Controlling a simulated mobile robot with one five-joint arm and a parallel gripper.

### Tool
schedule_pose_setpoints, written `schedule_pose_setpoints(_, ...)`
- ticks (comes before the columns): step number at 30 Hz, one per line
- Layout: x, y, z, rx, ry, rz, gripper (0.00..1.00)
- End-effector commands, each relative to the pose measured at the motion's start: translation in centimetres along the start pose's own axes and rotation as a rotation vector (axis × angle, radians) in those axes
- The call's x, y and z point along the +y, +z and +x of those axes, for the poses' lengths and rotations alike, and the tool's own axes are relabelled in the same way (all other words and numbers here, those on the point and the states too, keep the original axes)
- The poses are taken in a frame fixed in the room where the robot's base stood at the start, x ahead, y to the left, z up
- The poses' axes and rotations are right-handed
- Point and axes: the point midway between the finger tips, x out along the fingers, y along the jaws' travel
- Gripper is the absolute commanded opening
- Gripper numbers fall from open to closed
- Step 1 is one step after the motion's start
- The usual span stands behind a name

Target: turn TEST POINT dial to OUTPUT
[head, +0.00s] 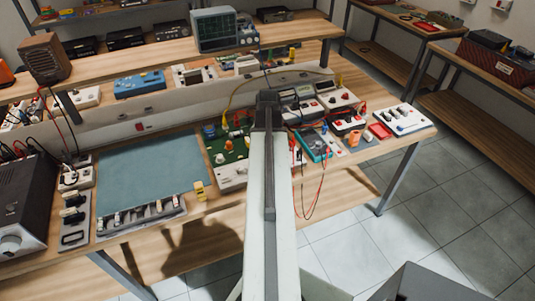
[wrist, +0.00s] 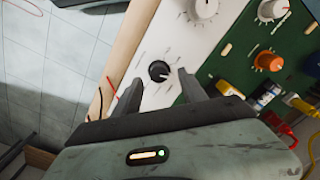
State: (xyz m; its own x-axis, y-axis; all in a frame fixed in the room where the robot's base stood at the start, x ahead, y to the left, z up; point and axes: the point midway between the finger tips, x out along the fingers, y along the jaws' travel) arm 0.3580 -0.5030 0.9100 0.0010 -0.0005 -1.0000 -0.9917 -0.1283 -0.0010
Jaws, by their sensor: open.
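A small black dial (wrist: 159,71) with a pale pointer mark sits on a white panel (wrist: 150,97) in the wrist view. Its pointer faces right and slightly down in the picture. Printed labels around it are too small to read, so I cannot confirm TEST POINT or OUTPUT. My gripper (wrist: 160,86) is open, with one finger on either side of the dial and a gap showing on both sides. I cannot tell how high the fingertips are above the panel. In the head view my arm hides the gripper and the dial.
A larger white knob (wrist: 202,9) and an orange knob (wrist: 268,61) stand near the dial. Yellow plugs and a red cable crowd the right side. In the head view, the green board (head: 235,147) sits left of my arm, and a blue-grey mat (head: 150,170) lies clear.

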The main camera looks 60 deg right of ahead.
Motion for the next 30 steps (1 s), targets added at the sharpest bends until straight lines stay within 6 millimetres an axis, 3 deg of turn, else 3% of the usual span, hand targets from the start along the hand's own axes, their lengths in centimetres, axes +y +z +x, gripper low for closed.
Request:
schedule_pose_setpoints(1,0.0,0.0,-2.0,0.0,0.0,0.0,0.49)
schedule_pose_setpoints(7,-0.1,0.0,-5.2,0.001,-0.001,0.0,0.49)
schedule_pose_setpoints(24,-0.2,0.0,-5.2,0.001,-0.001,-0.001,0.49)
schedule_pose_setpoints(26,-1.0,0.4,-5.2,0.001,-0.001,-0.017,0.49)
schedule_pose_setpoints(29,-5.2,2.5,-5.2,0.0,-0.002,-0.097,0.49)
schedule_pose_setpoints(30,-7.7,4.1,-5.2,0.0,-0.002,-0.147,0.49)
